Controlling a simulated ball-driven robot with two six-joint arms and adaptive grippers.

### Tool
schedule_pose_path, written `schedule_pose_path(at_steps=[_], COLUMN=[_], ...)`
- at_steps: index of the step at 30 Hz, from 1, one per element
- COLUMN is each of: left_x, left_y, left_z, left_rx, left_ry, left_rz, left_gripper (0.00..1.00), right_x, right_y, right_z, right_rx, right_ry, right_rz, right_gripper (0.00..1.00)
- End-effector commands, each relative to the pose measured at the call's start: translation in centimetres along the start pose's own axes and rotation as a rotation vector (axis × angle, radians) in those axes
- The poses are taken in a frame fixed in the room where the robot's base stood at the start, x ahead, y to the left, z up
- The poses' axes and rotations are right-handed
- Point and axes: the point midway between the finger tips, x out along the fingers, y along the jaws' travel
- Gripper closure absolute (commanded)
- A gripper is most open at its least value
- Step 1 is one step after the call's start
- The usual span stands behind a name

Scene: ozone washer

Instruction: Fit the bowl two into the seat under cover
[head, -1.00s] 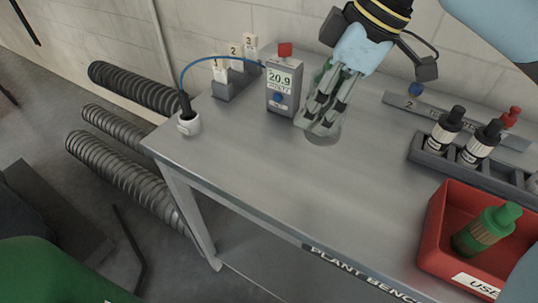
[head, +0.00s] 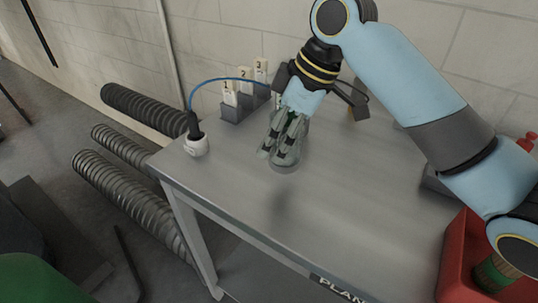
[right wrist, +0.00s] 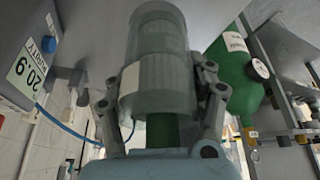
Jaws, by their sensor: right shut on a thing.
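My right gripper (head: 280,150) is over the grey bench top, fingers pointing down. In the right wrist view its fingers (right wrist: 160,95) are closed around a clear, cup-like bowl (right wrist: 157,35) with a pale band. In the head view only the lower end of the bowl (head: 284,163) shows between and below the fingers, and a dark shadow lies on the bench in front of it. I see no number on the bowl, so I cannot confirm it is bowl two. I cannot make out the seat or its cover. My left gripper is out of view.
A white cup (head: 196,146) with a black plug and blue cable stands at the bench's left corner. A grey holder (head: 245,103) has tags 1, 2 and 3. A red bin (head: 459,265) with a green bottle is at right. The bench's front middle is clear.

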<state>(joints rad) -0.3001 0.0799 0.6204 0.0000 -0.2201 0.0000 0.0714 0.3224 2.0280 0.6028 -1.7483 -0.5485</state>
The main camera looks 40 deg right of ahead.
Motion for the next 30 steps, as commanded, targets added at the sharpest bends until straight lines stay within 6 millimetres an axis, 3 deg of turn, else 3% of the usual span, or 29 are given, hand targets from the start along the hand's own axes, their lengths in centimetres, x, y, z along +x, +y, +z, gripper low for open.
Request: schedule_pose_path(at_steps=[5, 13, 25, 26, 30], left_x=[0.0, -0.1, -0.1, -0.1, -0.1], left_y=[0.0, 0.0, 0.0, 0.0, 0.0], left_z=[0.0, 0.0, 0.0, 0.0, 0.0], left_rx=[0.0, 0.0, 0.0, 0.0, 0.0], left_ry=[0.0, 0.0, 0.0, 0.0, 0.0], left_rz=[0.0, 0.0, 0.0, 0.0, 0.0], left_gripper=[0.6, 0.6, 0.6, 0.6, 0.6], right_x=[1.5, 4.8, 5.4, 5.4, 5.4], right_y=[0.5, 0.5, 0.6, 0.6, 0.6], right_z=[-1.1, 0.3, 0.6, 0.6, 0.6], right_rx=[0.0, 0.001, -0.001, -0.001, 0.0], right_ry=[0.0, -0.003, -0.002, -0.002, -0.002], right_rz=[0.001, 0.001, 0.003, 0.003, 0.003], right_gripper=[0.87, 0.87, 0.87, 0.44, 0.26])
